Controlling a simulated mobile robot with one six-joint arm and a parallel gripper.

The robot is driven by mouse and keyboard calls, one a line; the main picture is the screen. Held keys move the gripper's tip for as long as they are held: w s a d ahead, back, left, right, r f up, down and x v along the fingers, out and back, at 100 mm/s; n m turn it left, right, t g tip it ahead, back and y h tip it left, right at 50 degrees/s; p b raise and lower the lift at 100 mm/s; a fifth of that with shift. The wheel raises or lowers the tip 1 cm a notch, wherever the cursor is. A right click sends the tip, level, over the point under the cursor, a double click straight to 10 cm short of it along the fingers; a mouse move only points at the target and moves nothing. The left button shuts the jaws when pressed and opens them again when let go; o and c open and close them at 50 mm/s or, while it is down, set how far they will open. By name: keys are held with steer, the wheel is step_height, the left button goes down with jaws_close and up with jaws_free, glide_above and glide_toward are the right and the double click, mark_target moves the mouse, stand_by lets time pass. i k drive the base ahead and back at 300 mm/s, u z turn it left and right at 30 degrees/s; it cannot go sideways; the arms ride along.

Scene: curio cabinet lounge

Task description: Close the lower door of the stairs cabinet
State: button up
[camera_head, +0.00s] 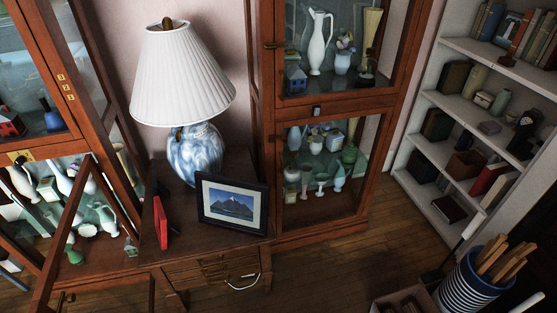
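A wooden glass-fronted cabinet (62,128) stands at the left, with small brass plates on its frame. Its lower door (62,232) appears swung open toward me, a wooden frame slanting down to the bottom edge. A small dark knob (66,297) shows near the bottom left. White and green vases (98,215) show in the lower part. A second glass-fronted cabinet (262,100) stands in the middle; its lower door (325,222) looks shut. I cannot read which cabinet carries a stairs mark. My gripper is not in view.
A low wooden chest (185,262) between the cabinets bears a lamp (185,75), a framed mountain picture (232,205) and a red object (161,221). A white bookshelf (450,140) stands right. A striped bin (470,288) is front right. Wooden floor (330,275) shows before the middle cabinet.

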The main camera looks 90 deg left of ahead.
mark_target(42, 295)
steer(key=u, duration=1.3)
steer(key=k, duration=0.1)
steer(key=u, duration=3.05)
steer(key=i, duration=1)
steer(key=z, duration=1)
steer(key=k, duration=0.65)
steer(key=z, duration=0.1)
